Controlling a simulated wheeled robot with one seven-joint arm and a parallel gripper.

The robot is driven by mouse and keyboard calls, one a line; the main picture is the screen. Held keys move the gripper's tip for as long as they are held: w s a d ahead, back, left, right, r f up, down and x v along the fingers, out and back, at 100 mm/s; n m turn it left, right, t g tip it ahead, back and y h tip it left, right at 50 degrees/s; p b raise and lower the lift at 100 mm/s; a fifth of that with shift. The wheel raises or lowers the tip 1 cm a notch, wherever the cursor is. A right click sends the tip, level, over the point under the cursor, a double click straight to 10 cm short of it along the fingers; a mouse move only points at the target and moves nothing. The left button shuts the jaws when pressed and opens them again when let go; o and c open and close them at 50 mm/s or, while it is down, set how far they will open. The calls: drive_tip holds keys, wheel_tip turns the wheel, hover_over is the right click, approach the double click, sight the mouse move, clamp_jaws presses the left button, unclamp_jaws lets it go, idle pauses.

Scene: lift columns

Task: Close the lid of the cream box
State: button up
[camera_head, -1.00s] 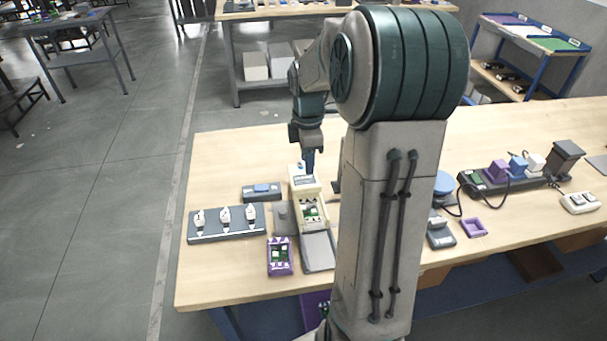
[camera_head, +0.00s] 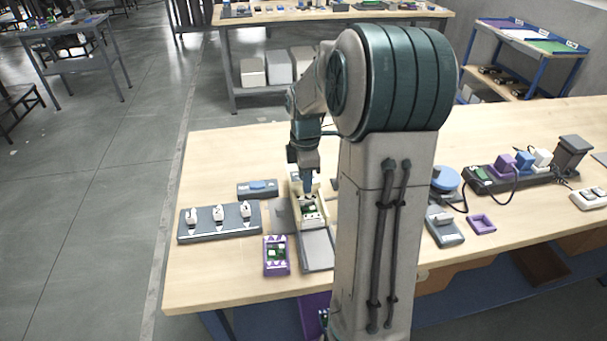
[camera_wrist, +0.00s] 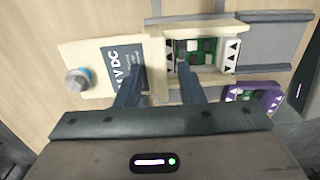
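The cream box (camera_head: 322,213) stands on the wooden table. Its compartment is uncovered and shows a green and white circuit board (camera_wrist: 196,52). A cream panel (camera_wrist: 88,53) with a dark "V DC" label and a blue-ringed knob (camera_wrist: 78,79) adjoins the box on the left in the wrist view. I cannot tell whether this panel is the lid. My gripper (camera_head: 307,186) points down at the box. In the wrist view its fingers (camera_wrist: 160,72) are apart, one over the label and one over the compartment. The box's edge shows between them; contact is unclear.
A purple tray (camera_head: 277,268) with a board is beside the box. Plugs and a power strip (camera_head: 510,182) are on the right. The table's front left is clear.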

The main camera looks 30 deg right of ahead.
drive_tip(key=shift+c, duration=0.3)
clamp_jaws()
drive_tip(key=shift+s+a, duration=0.4)
drive_tip(key=shift+s, duration=1.05)
drive_tip(key=shift+s+a, duration=0.45)
drive_tip(key=shift+s, duration=1.05)
drive_tip(key=shift+s+a, duration=0.4)
drive_tip(key=shift+s, duration=1.05)
drive_tip(key=shift+o, duration=0.2)
unclamp_jaws()
drive_tip(key=shift+r, duration=0.2)
wheel_tip(320, 180, up, 6)
drive_tip(key=p, duration=0.5)
drive_tip(key=shift+f+p, duration=0.1)
drive_tip(key=shift+p, duration=0.2)
